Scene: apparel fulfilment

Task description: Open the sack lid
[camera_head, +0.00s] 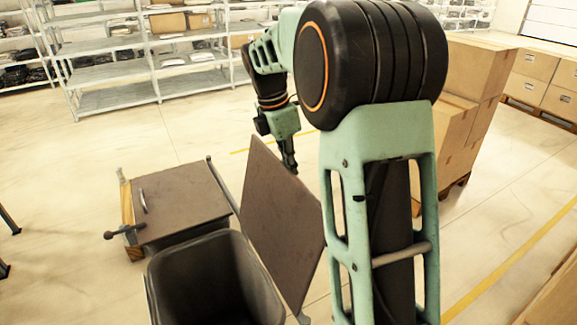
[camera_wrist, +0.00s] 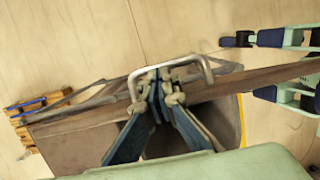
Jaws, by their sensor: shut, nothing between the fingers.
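In the head view, one brown lid (camera_head: 283,230) stands steeply raised on the right side of an open dark sack (camera_head: 212,282). A second brown lid (camera_head: 182,203) lies flat behind the sack, with a metal handle on top. My gripper (camera_head: 290,168) is at the upper edge of the raised lid, on its far side; the lid partly hides it. In the wrist view, my gripper (camera_wrist: 158,92) is shut and empty, with its fingertips at a metal handle (camera_wrist: 172,72). I cannot tell whether they touch it. The raised lid (camera_wrist: 270,75) shows nearly edge-on.
A wooden piece (camera_head: 126,205) and a dark rod (camera_head: 124,232) are at the flat lid's left. Stacked cartons (camera_head: 462,125) stand on the right. Grey shelves (camera_head: 110,70) line the back. Open floor lies between the shelves and the lids.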

